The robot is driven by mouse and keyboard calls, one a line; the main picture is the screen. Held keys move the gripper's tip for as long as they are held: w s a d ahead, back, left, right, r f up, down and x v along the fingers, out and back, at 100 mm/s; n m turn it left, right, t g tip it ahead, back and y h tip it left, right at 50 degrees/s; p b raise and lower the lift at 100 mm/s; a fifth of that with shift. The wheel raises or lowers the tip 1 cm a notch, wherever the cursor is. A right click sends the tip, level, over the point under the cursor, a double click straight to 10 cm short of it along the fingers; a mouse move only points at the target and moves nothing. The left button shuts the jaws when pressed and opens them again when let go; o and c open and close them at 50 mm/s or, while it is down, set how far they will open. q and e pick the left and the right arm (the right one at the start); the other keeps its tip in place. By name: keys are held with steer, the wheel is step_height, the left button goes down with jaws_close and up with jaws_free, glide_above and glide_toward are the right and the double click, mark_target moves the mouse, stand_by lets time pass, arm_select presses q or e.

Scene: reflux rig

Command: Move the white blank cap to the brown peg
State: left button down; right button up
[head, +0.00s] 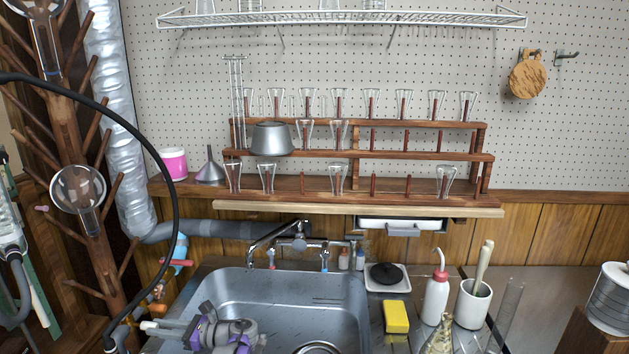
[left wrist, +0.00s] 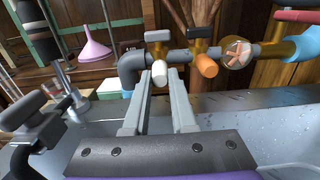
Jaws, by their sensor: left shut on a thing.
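The white blank cap (left wrist: 160,77) is between the fingertips of my left gripper (left wrist: 160,86), which is shut on it. In the head view this gripper (head: 168,329) is low at the left of the sink, fingers pointing left. A brass and brown fitting (left wrist: 158,40) stands just behind the white cap on a grey pipe; I cannot tell whether they touch. An orange cap (left wrist: 206,66) is on a similar fitting to the right. I cannot tell which brown part is the task's peg. My right gripper is not in view.
A wooden stand with many pegs (head: 78,118) and a black hose (head: 176,190) are at the left. A faucet (head: 290,243) stands behind the basin. A pink funnel (left wrist: 95,48) is at the back left in the wrist view.

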arm_select(q)
steer(key=shift+s+d, duration=0.15)
steer(key=shift+d, duration=1)
steer(key=shift+s+d, duration=0.1)
steer(key=shift+d, duration=1.05)
steer(key=p, duration=0.6)
glide_toward(73, 283)
steer(key=shift+w+a, duration=0.1)
steer(key=shift+a, duration=1)
steer(key=shift+w+a, duration=0.15)
steer(key=shift+a, duration=0.95)
steer(key=shift+a, duration=0.1)
steer(key=shift+a, duration=0.65)
steer(key=shift+w+a, duration=0.1)
steer(key=shift+a, duration=0.15)
